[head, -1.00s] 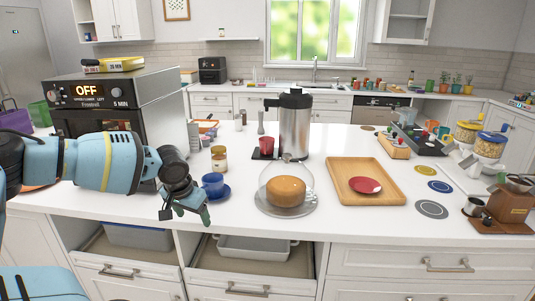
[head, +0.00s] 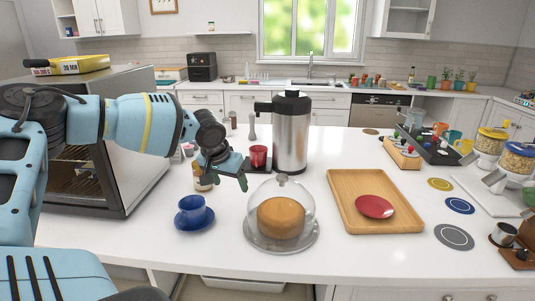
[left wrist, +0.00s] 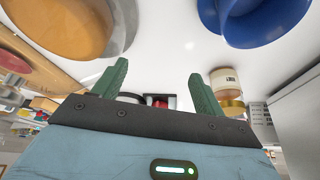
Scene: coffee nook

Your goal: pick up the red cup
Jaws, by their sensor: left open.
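The red cup (head: 258,156) stands upright on the dark drip tray of the steel urn (head: 291,140), beyond my left gripper. My left gripper (head: 231,178) is open and empty, above the counter, in front of and slightly left of the cup. In the left wrist view the open green fingers (left wrist: 160,84) frame the cup (left wrist: 160,102), small and partly hidden behind the gripper body. My right gripper is not in view.
A blue cup on a saucer (head: 194,217) stands in front of the gripper, and a cake under a glass dome (head: 281,213) to its right. A jar (head: 202,180) is partly hidden behind the gripper. A wooden tray (head: 345,190) lies further right.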

